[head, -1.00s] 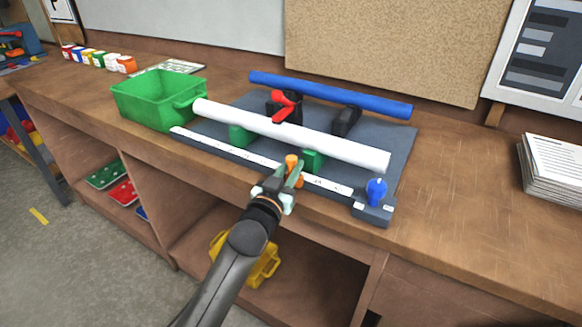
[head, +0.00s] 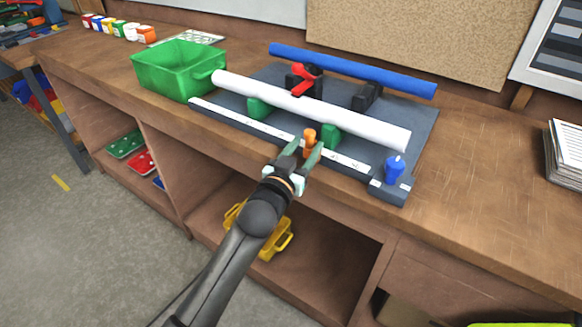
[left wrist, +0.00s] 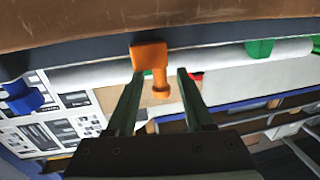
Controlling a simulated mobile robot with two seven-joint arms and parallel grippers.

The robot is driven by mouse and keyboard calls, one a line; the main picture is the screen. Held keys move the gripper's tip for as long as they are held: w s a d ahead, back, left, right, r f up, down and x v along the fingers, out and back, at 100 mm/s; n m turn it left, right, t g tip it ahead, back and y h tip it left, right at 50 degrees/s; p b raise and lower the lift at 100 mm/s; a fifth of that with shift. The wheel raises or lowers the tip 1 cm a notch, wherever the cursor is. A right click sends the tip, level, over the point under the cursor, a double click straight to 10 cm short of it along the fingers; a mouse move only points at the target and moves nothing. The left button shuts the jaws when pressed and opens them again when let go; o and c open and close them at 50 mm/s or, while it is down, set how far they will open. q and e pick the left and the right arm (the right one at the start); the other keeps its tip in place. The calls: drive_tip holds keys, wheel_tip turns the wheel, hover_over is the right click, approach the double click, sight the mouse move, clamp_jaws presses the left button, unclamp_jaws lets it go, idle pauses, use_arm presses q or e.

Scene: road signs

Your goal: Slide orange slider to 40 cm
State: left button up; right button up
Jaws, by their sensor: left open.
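The orange slider (head: 310,141) sits on the white marked ruler strip (head: 262,129) at the front of the dark board. In the left wrist view the slider (left wrist: 151,66) has its knob between my two open fingers, with a gap on each side. My left gripper (head: 301,157) is open, just in front of the slider; it also shows in the left wrist view (left wrist: 157,95). The marks on the ruler are too small to read. A blue stop (head: 394,171) stands at the ruler's right end. My right gripper is not in view.
A white tube (head: 290,103) lies on green supports behind the ruler. A blue tube (head: 355,70) and a red clamp (head: 303,80) are farther back. A green bin (head: 170,72) stands at the left.

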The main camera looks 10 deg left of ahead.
use_arm(q)
drive_tip(key=s+a, duration=0.2)
drive_tip(key=s, duration=0.8)
drive_tip(key=shift+b, duration=0.35)
drive_tip(key=s+a+f+g, duration=0.1)
drive_tip(key=s+f+g, duration=0.1)
drive_tip(key=s+f, duration=0.5)
drive_tip(key=s+a+f+g, duration=0.2)
drive_tip(key=s+f, duration=0.5)
drive_tip(key=f, duration=0.6)
drive_tip(key=s+a+f+g+y, duration=0.1)
drive_tip(key=s+f+g, duration=0.3)
drive_tip(key=s+f, duration=0.3)
wheel_tip(320, 180, down, 4)
drive_tip(key=shift+s+a+r, duration=0.15)
drive_tip(key=shift+a, duration=0.05)
drive_tip(key=shift+d, duration=0.1)
idle(0.6)
